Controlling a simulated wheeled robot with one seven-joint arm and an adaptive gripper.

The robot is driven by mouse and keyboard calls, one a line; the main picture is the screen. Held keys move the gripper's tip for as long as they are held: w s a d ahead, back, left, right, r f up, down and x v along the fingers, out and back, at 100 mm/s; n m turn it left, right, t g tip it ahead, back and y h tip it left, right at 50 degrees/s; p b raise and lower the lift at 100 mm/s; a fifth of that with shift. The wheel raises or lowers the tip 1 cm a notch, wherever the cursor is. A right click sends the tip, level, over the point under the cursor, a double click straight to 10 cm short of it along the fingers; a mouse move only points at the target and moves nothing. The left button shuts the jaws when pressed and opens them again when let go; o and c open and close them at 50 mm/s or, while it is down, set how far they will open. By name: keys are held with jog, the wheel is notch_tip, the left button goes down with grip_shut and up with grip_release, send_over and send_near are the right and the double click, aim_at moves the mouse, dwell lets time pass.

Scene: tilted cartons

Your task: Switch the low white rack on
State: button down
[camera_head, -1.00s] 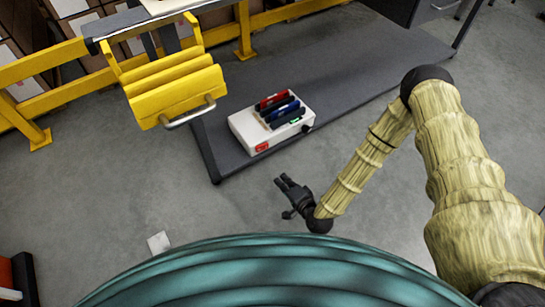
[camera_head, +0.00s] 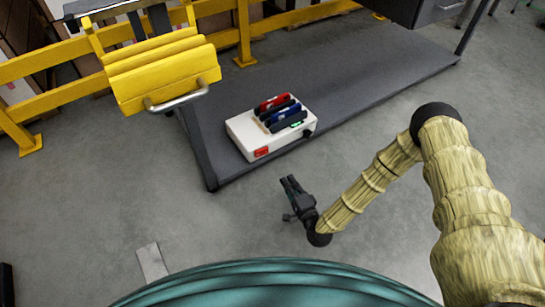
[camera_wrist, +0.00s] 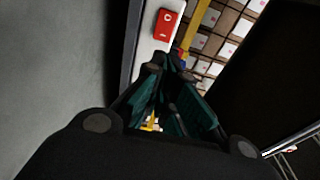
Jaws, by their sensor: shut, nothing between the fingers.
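The low white rack (camera_head: 246,138) sits on the dark grey platform. It holds several dark and coloured upright pieces, one red and some blue. A red switch (camera_head: 262,153) is on its near front face, and a black knob is at its right end. My gripper (camera_head: 288,183) is in front of the rack, apart from it, with its fingers together and empty. In the wrist view the red switch (camera_wrist: 166,23) on the white face shows at the top, just beyond the fingertips (camera_wrist: 168,62). I cannot tell the switch's position.
The grey platform (camera_head: 370,85) extends to the right, with a raised edge at its left. A yellow bin with a metal handle (camera_head: 165,75) hangs at the left. Yellow rails (camera_head: 70,62) stand behind. Grey floor (camera_head: 90,200) is open at the left. A light strip (camera_head: 152,263) lies on it.

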jog(key=b, duration=0.7)
send_near(261, 152)
jog(key=w+d+f, duration=0.1)
jog(key=w, duration=0.6)
jog(key=shift+w+a, duration=0.15)
jog(key=shift+w, duration=0.35)
